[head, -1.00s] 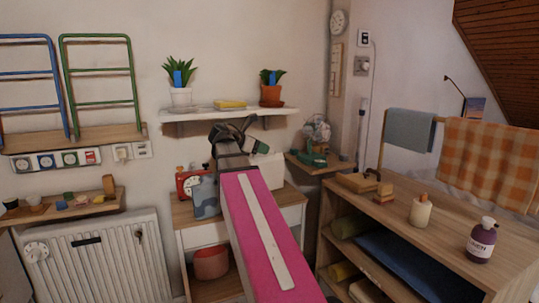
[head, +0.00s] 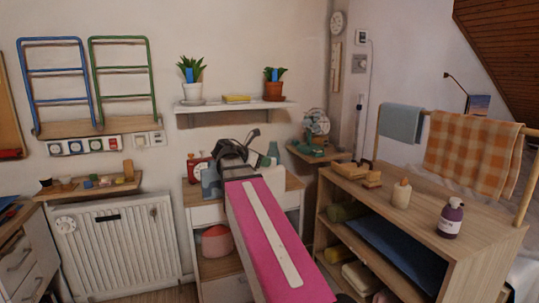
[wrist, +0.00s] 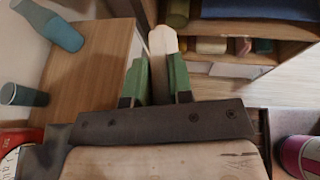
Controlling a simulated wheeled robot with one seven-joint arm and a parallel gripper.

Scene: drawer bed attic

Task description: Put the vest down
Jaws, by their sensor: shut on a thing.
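My gripper (wrist: 160,80) has green fingers shut on a pale cream, narrow piece, which I take to be the vest (wrist: 162,42). Only its end shows in the wrist view, sticking out beyond the fingertips. Its full shape is hidden. In the head view, my gripper (head: 240,148) is a dark shape at the far end of my pink arm, in front of the wooden cabinet against the back wall. The held piece cannot be made out clearly there.
The wooden cabinet top (wrist: 100,60) holds a teal bottle (wrist: 52,25) and a teal cup (wrist: 22,95). A radiator (head: 118,245) stands at left.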

